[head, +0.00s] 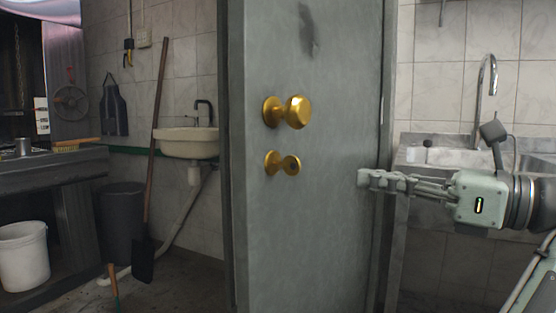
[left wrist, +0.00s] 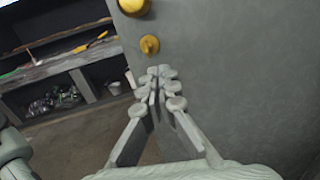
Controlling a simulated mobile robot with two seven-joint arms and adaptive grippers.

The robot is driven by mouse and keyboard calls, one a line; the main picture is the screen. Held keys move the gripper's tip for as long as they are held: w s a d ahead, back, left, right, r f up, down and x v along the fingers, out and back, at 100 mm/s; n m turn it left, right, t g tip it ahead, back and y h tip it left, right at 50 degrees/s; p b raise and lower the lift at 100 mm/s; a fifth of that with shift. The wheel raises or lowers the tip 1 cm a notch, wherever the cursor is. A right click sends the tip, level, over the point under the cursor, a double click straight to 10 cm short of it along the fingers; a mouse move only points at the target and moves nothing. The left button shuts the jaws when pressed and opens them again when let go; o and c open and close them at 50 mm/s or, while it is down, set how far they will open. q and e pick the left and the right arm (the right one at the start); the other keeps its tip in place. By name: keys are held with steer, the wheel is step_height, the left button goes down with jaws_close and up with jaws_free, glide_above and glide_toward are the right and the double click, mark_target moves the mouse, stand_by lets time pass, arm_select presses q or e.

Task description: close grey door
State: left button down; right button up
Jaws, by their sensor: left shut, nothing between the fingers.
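The grey door (head: 335,215) stands ajar in the middle of the head view, its narrow edge facing left. It carries a round gold knob (head: 296,111) and, below that, a gold lock fitting (head: 283,163). My left gripper (head: 364,178) reaches in from the right in front of the door face, right of the lock fitting. It is shut and empty. In the left wrist view, the closed fingertips (left wrist: 160,74) lie over the door face (left wrist: 235,70), just below the lock fitting (left wrist: 149,45). I cannot tell whether they touch the door. My right gripper is not in view.
Left of the door are a white washbasin (head: 186,143), a long-handled shovel (head: 153,150), a dark bin (head: 122,209) and a white bucket (head: 22,257). A metal sink (head: 465,157) with a tall tap is behind my arm at right. Floor left of the door is partly clear.

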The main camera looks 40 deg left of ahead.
mark_target(295, 165)
arm_select(q)
steer(key=a, duration=1.4)
steer(key=shift+s+r+b, duration=0.1)
steer(key=shift+r+b, duration=0.1)
steer(key=shift+b, duration=0.15)
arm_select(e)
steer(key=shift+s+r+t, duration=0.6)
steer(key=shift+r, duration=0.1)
